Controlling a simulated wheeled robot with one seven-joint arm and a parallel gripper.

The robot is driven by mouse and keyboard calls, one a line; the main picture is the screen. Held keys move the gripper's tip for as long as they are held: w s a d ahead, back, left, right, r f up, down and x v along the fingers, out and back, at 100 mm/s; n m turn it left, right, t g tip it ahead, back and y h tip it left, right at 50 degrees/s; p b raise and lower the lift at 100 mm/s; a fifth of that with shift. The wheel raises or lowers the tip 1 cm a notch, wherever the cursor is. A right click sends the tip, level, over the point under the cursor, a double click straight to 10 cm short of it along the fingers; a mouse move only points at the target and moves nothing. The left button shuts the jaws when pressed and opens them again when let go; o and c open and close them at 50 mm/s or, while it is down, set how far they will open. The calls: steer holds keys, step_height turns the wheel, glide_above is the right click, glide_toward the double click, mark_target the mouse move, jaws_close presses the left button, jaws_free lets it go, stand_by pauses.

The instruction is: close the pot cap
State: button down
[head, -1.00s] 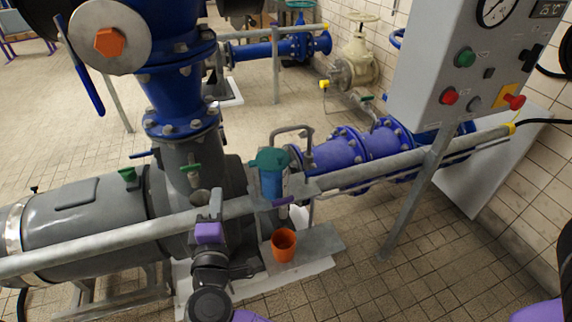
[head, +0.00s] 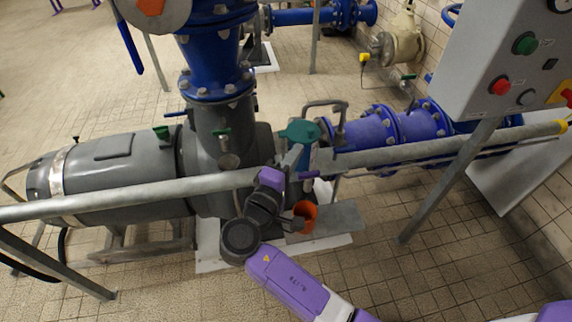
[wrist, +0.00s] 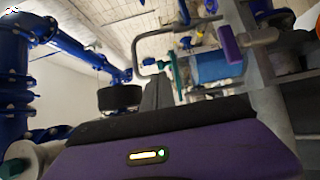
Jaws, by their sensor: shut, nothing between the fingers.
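The pot is a blue cylinder (head: 303,158) at the middle of the head view, beside the grey railing. Its teal cap (head: 300,131) is at the top; I cannot tell whether it sits fully down. In the wrist view the blue pot (wrist: 218,69) lies sideways at the upper right, with the teal cap (wrist: 176,76) edge-on at its left end. My gripper (head: 294,157) is shut and empty, close to the pot's left side, just under the cap. In the wrist view my gripper (wrist: 157,90) is below and left of the cap. Contact cannot be made out.
A grey railing (head: 400,153) crosses in front of the pot. A purple handle (head: 303,176) is below the pot, and an orange cup (head: 306,214) stands lower on a grey shelf (head: 340,220). A bent grey pipe (head: 325,104) and blue pipes are behind. A control box (head: 505,60) is at right.

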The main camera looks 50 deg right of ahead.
mark_target(310, 133)
steer(key=shift+p+x, duration=0.4)
steer(key=shift+x, duration=2.25)
steer(key=shift+w+d, duration=0.15)
steer(key=shift+d, duration=0.3)
steer(key=shift+d+r, duration=0.1)
steer(key=shift+d, duration=0.05)
